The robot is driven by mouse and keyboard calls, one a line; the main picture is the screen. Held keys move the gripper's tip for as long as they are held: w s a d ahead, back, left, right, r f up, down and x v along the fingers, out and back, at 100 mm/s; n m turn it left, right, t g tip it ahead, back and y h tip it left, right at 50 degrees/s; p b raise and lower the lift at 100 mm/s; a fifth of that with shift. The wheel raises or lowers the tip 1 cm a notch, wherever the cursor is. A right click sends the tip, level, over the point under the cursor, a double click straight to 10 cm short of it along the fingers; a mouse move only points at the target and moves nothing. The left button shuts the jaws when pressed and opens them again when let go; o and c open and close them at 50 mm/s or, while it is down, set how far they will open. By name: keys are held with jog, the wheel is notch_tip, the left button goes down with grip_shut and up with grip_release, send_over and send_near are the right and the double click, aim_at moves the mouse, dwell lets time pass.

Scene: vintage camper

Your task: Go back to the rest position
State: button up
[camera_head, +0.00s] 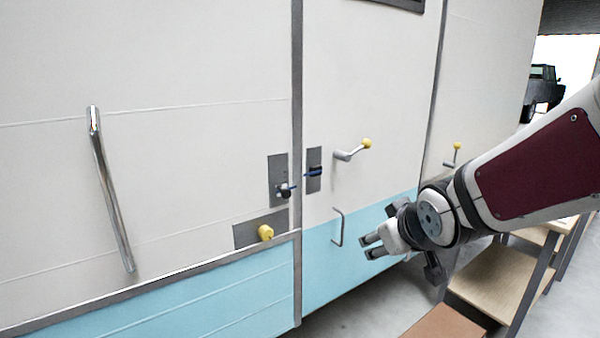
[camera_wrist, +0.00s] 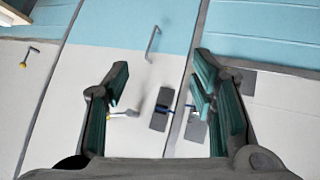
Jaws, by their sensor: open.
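My gripper (camera_head: 373,246) is open and empty in the head view, in front of the blue lower part of the camper door. Its two fingers point left. In the wrist view, the open gripper (camera_wrist: 160,95) has its fingers spread wide, with nothing between them but the camper wall beyond. A thin grey pull handle (camera_head: 338,227) is on the door just left of my gripper, apart from it. A crank handle with a yellow knob (camera_head: 352,150) sits above it. A latch with a blue lever (camera_head: 313,171) is at the door's left edge.
A long chrome grab bar (camera_head: 110,190) and a yellow knob on a plate (camera_head: 265,232) are on the wall to the left. Wooden steps or shelves (camera_head: 500,278) stand below my arm at right. A dark vehicle (camera_head: 541,88) shows far behind. Floor is bare at bottom centre.

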jog(key=s+d+r+m+g, duration=0.1)
jog(key=s+m+g, duration=0.1)
jog(key=s, duration=1.1)
jog(key=s+d+r+m+g, duration=0.1)
jog(key=s+d+m+g, duration=0.1)
jog(key=s, duration=1.1)
jog(key=shift+s+r+m+g+h, duration=0.25)
jog(key=shift+m+g+h, duration=0.05)
jog(key=shift+g, duration=0.4)
